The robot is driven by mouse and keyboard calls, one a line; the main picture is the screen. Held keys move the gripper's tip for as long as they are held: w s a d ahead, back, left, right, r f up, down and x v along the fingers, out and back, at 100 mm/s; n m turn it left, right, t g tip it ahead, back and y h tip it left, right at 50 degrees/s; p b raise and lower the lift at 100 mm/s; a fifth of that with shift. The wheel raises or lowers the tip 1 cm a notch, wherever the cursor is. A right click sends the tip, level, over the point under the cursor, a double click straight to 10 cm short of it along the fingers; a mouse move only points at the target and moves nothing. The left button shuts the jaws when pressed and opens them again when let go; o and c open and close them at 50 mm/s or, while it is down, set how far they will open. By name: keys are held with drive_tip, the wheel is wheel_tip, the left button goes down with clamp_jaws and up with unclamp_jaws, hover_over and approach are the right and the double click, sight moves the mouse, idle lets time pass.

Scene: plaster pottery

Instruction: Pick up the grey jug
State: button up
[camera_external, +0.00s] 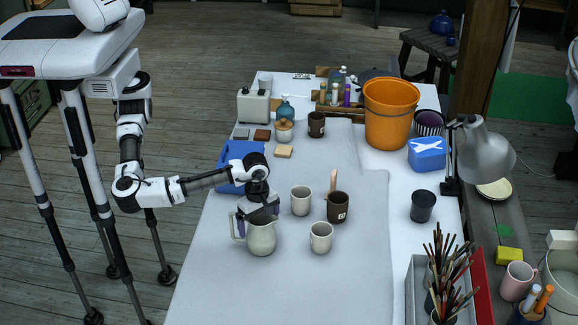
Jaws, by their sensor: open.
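A pale grey jug (262,238) stands upright on the cloth-covered table, left of centre near the table's left side. Its handle is on its left side. My gripper (252,222) is open and points down at the jug's top, with a finger showing left of the jug by the handle. The gripper hides part of the jug's rim. I cannot tell whether the fingers touch the jug.
Two pale cups (301,201) and (321,237) and a dark brown mug (338,207) stand close to the jug's right. A blue container (228,178) is behind my gripper. An orange bucket (391,113) and a lamp (484,150) stand farther off. The cloth in front is clear.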

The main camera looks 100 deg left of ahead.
drive_tip(key=shift+c, duration=0.5)
drive_tip(key=c, duration=1.2)
drive_tip(key=shift+c, duration=0.9)
drive_tip(key=shift+r, duration=0.25)
